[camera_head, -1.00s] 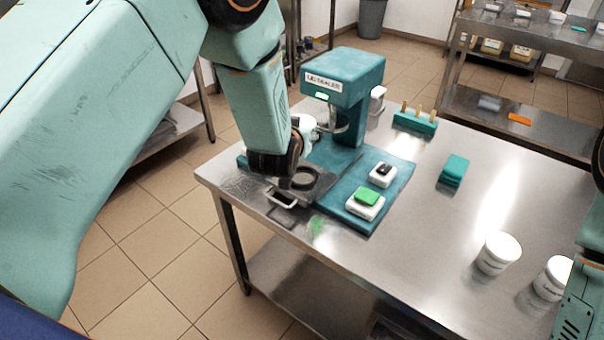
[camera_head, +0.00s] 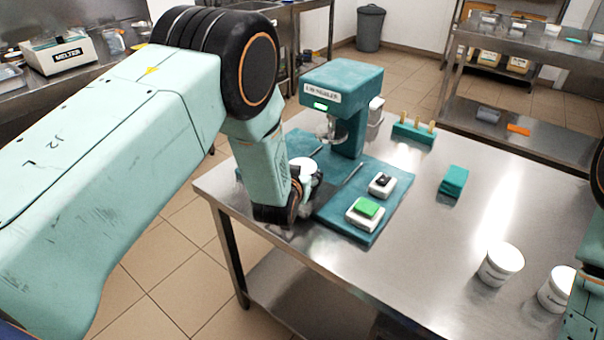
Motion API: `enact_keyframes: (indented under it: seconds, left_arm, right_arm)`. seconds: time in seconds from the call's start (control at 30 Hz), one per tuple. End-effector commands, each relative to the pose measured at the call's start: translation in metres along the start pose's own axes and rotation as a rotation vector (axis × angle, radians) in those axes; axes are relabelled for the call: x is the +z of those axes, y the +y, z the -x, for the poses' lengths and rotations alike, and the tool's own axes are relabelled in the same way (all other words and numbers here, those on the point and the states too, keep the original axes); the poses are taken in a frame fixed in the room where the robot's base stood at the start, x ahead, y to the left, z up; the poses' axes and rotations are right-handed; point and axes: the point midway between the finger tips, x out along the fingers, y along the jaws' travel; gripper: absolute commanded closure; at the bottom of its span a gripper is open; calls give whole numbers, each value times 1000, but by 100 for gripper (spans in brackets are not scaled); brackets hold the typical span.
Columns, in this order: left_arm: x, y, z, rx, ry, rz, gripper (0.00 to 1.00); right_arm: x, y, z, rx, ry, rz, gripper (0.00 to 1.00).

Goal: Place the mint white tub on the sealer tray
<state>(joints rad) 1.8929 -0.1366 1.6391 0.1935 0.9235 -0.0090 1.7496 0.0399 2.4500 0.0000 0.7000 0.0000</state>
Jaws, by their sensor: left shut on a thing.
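A white tub (camera_head: 304,165) is at the front of the teal sealer (camera_head: 342,82), with its pale round top showing. No flavour label can be read on it. My left gripper (camera_head: 308,186) points down at the tub and is shut on it; my wrist hides most of its fingers. The sealer tray is hidden behind my wrist and the tub, so I cannot tell whether the tub touches it. My right arm (camera_head: 585,305) shows at the right edge, with its gripper out of view.
On the sealer's base (camera_head: 342,212) are a green-button box (camera_head: 366,212) and a black-switch box (camera_head: 382,185). Two white tubs (camera_head: 500,264) (camera_head: 557,289) stand at the table's right. A teal block (camera_head: 453,181) and a peg rack (camera_head: 413,131) stand behind. The table's middle right is clear.

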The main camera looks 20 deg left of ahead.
Motion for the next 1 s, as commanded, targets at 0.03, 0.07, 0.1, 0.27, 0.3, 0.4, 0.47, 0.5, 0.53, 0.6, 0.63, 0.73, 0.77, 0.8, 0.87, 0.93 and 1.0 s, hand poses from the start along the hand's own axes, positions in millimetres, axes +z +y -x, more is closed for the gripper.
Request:
enact_keyframes:
  seconds: [0.03, 0.07, 0.1, 0.27, 0.3, 0.4, 0.47, 0.5, 0.53, 0.6, 0.63, 0.73, 0.77, 0.8, 0.87, 0.93, 1.0]
  left_arm:
    - [-2, 0, 0, 0, 4, 0, 74]
    - [-3, 0, 0, 0, 4, 0, 74]
    - [-3, 0, 0, 0, 4, 0, 74]
    - [0, 0, -1, 0, 3, 0, 74]
    - [1, 0, -1, 0, 3, 0, 74]
    - [2, 0, -1, 0, 1, 0, 31]
    - [1, 0, -1, 0, 1, 0, 26]
    - [1, 0, -1, 0, 1, 0, 23]
    - [1, 0, -1, 0, 1, 0, 20]
    - [1, 0, -1, 0, 1, 0, 14]
    - [1, 0, -1, 0, 1, 0, 13]
    - [1, 0, -1, 0, 1, 0, 13]
    - [1, 0, -1, 0, 1, 0, 13]
    - [1, 0, -1, 0, 1, 0, 13]
    - [1, 0, -1, 0, 1, 0, 13]
    - [1, 0, -1, 0, 1, 0, 13]
    - [-2, 0, 0, 0, 1, 0, 13]
  right_arm:
    - [0, 0, 0, 0, 0, 0, 60]
    - [0, 0, 0, 0, 0, 0, 60]
    - [0, 0, 0, 0, 0, 0, 60]
    - [0, 0, -2, 0, 1, 0, 60]
    - [0, 0, -3, 0, 0, 0, 60]
    - [0, 0, -2, 0, 0, 0, 60]
    - [0, 0, -2, 0, 0, 0, 60]
    - [0, 0, -2, 0, 0, 0, 60]
    - [0, 0, -2, 0, 1, 0, 60]
    - [0, 0, -2, 0, 1, 0, 60]
    - [0, 0, -2, 0, 1, 0, 60]
    - [0, 0, -2, 0, 1, 0, 60]
    - [0, 0, -2, 0, 1, 0, 60]
    - [0, 0, -2, 0, 1, 0, 60]
    - [0, 0, -2, 0, 1, 0, 60]
    - [0, 0, -2, 0, 1, 0, 60]
    - [0, 0, 0, 0, 0, 0, 60]
